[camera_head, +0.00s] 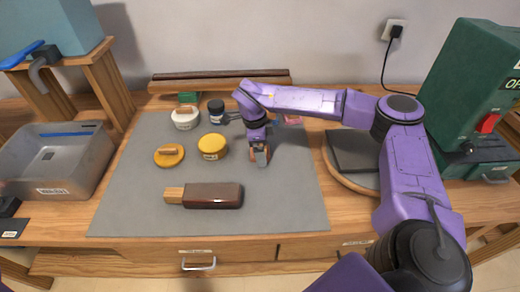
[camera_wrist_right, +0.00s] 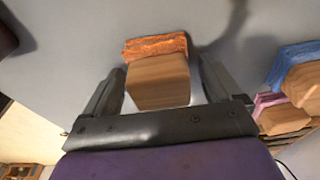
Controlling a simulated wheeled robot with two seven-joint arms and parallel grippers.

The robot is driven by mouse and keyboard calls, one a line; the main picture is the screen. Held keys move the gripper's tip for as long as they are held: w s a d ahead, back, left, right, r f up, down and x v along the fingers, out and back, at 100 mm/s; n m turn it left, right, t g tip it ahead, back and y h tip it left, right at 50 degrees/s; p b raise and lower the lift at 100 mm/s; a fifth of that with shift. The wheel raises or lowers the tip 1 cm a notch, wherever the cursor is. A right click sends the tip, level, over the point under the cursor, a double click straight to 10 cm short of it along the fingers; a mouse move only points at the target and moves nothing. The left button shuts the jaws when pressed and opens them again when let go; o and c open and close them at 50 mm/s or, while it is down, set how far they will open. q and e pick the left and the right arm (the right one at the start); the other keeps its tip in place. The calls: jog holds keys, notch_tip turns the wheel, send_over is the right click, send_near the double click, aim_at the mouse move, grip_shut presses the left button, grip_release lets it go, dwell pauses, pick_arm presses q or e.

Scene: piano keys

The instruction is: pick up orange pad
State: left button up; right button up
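The orange pad (camera_wrist_right: 155,46) is a rough orange layer on a wooden block handle (camera_wrist_right: 158,82), seen in the right wrist view. My right gripper (camera_wrist_right: 161,72) is open, with one finger on each side of the wooden handle. A small gap shows at the right finger; contact at the left finger is unclear. In the head view my right gripper (camera_head: 260,156) points down at the right part of the grey mat (camera_head: 280,205) and mostly hides the pad. My left gripper is not in view.
A blue pad (camera_wrist_right: 292,62) and a pink pad (camera_wrist_right: 268,100) lie close to the right. On the mat are a yellow jar (camera_head: 213,146), a yellow lid (camera_head: 169,155), a white jar (camera_head: 185,118), a black jar (camera_head: 216,111) and a brown wooden-handled tool (camera_head: 212,196).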

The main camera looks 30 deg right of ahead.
jog(key=c, duration=0.9)
jog(key=shift+w+r, duration=0.1)
jog(key=shift+r, duration=0.5)
jog(key=s+a+r+b, duration=0.3)
jog(key=s+a+r, duration=0.6)
jog(key=r, duration=0.3)
jog(key=shift+a, duration=0.9)
jog(key=o, duration=0.4)
jog(key=shift+f, duration=0.1)
jog(key=shift+c, duration=1.4)
